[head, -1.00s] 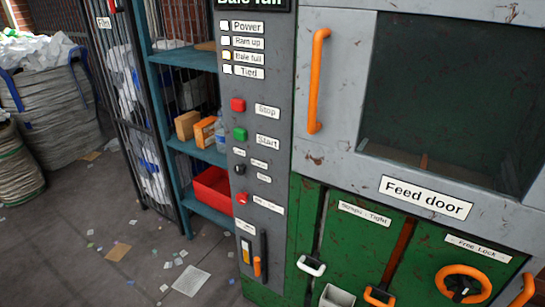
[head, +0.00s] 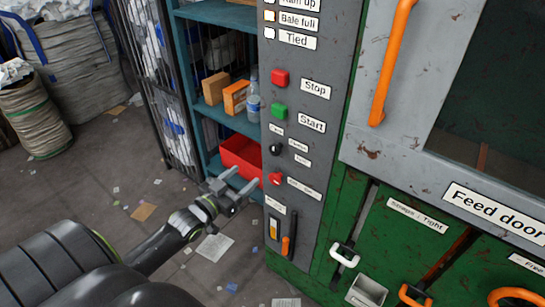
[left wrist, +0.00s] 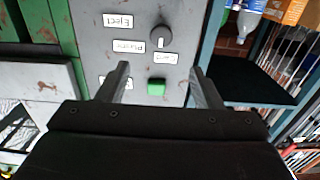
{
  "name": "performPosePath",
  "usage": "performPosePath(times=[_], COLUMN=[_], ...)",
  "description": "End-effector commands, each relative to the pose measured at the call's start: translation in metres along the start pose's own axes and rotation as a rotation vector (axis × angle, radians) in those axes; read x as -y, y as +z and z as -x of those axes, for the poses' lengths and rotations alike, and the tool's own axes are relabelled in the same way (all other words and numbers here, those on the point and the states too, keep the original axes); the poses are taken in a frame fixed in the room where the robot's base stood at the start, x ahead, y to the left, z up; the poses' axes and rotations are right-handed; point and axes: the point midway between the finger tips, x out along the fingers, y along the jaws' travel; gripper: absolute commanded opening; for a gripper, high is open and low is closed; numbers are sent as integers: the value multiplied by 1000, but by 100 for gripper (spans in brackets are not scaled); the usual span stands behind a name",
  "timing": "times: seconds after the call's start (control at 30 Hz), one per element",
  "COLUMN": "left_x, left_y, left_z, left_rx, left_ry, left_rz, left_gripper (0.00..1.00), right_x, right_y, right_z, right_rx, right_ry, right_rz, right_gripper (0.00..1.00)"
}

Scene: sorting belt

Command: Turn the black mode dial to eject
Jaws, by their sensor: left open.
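The black mode dial (head: 276,149) is a small round knob on the grey control panel (head: 315,157), below the green Start button (head: 279,111). In the left wrist view the dial (left wrist: 161,34) shows near the top, upside down, with small white labels beside it, one reading Eject (left wrist: 117,20). My right gripper is not in view.
A red emergency button (head: 275,179) and a lever with an orange grip (head: 286,246) are below the dial. Blue shelves with a red bin (head: 240,152), boxes and a bottle (head: 253,100) stand left of the panel. The orange feed door handle (head: 390,62) is at right.

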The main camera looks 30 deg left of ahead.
Motion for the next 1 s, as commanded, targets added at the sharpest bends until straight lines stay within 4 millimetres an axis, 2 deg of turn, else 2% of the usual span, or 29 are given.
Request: performPosePath(times=[0.03,0.2,0.6,0.8,1.0], left_x=[0,0,0,0,0], left_y=[4,5,4,4,1], left_z=[-12,-42,-102,-121,-128], left_rx=[-4,-4,-3,0,1], left_ry=[1,1,0,-1,0], left_rz=[-1,-2,-2,-1,0], left_gripper=[60,60,60,60,60], right_x=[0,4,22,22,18], right_y=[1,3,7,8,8], right_z=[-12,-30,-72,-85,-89], right_rx=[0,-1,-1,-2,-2], right_ry=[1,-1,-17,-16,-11], right_rz=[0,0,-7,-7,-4], right_gripper=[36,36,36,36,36])
